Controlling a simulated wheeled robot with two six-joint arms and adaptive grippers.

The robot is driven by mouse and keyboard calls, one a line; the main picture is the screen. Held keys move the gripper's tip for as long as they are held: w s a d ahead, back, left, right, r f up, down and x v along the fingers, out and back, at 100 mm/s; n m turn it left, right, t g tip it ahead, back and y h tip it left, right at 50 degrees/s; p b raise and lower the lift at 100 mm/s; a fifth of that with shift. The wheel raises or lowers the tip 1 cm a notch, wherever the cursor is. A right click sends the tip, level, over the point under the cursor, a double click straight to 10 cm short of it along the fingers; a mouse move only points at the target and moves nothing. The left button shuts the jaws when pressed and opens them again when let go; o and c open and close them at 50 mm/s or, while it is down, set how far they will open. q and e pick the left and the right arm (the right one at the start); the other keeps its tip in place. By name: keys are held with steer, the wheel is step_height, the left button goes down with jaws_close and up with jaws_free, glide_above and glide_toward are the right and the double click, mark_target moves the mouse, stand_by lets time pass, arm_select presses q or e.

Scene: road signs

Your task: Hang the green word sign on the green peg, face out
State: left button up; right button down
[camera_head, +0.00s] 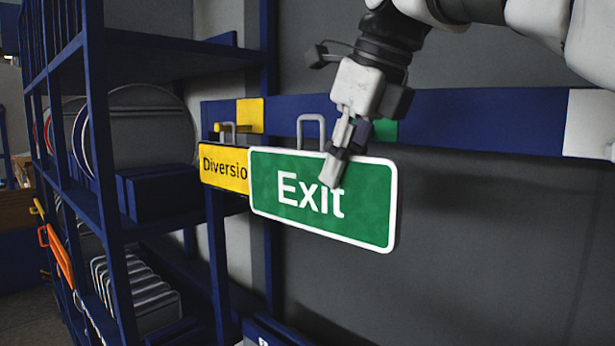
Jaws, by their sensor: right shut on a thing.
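The green word sign (275,190) reads "Exit" in white and has a white border and a grey hanging loop (311,128) on top. It faces toward me, slightly tilted down to the right. My right gripper (335,172) comes from above and is shut on the green sign at its upper edge. A green patch (385,130) shows on the blue rail (455,118) behind the gripper; the gripper partly covers it. I cannot make out a green peg there. The loop stands left of the green patch, in front of the rail. My left gripper is not in view.
A yellow "Diversion" sign (222,167) hangs at the rail's left under a yellow patch (250,115), partly covered by the green sign. A white patch (590,122) is at the right. A blue shelf rack (112,200) with signs fills the left. The wall below right is clear.

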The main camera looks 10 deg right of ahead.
steer(key=shift+w+d+p, duration=0.95)
steer(key=shift+d+p, duration=0.15)
steer(key=shift+p, duration=0.05)
steer(key=shift+d, duration=0.25)
steer(key=shift+w+d+p, duration=0.2)
steer(key=shift+w+p, duration=0.05)
steer(key=shift+p, duration=0.2)
steer(key=shift+d, duration=0.15)
steer(key=shift+d, duration=0.1)
steer(key=w+d, duration=0.2)
steer(key=d, duration=0.1)
steer(key=shift+w+d, duration=0.15)
steer(key=shift+w, duration=0.25)
